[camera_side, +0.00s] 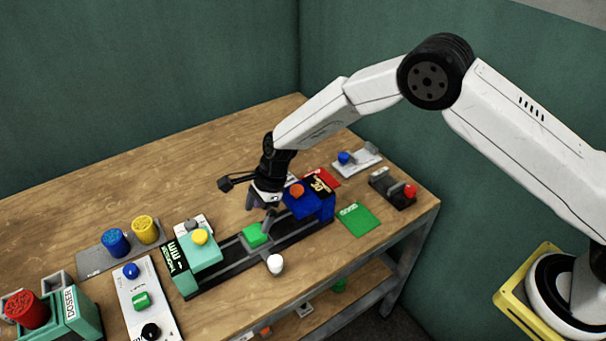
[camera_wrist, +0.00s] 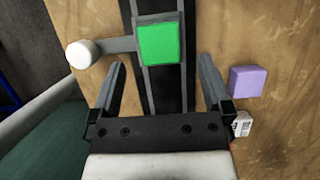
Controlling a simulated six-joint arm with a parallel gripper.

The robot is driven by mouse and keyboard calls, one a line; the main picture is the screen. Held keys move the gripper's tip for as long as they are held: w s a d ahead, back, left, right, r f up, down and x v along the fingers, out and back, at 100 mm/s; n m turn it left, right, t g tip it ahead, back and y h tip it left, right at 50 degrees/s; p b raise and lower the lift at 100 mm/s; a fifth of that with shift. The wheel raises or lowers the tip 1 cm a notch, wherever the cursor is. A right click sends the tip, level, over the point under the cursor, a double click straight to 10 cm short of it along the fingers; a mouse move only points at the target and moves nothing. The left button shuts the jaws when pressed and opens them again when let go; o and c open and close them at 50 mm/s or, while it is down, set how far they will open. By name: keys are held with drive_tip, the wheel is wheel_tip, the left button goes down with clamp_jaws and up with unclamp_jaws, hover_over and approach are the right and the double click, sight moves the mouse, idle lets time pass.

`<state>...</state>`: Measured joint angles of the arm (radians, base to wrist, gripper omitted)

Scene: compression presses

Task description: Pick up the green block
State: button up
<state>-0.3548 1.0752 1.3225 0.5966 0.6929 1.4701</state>
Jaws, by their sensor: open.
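The green block (camera_side: 256,234) sits on the dark rail between the teal press and the blue press in the side view. In the wrist view the green block (camera_wrist: 160,44) lies ahead of the fingertips, roughly centred between them in line. My gripper (camera_side: 260,208) is above the block, pointing down. In the wrist view my gripper (camera_wrist: 163,78) has its fingers apart with nothing between them. The gap between fingers and block is hard to judge.
A white knob (camera_side: 275,264) on an arm stands beside the block. The teal press (camera_side: 197,252) and blue press (camera_side: 312,203) flank the rail. A purple block (camera_wrist: 247,81) lies right of the rail in the wrist view. A green mat (camera_side: 357,219) lies at the right.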

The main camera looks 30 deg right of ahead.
sight(253, 232)
drive_tip(key=shift+x, duration=2.65)
drive_tip(key=shift+s, duration=0.1)
drive_tip(key=c, duration=1.2)
drive_tip(key=shift+r, duration=0.1)
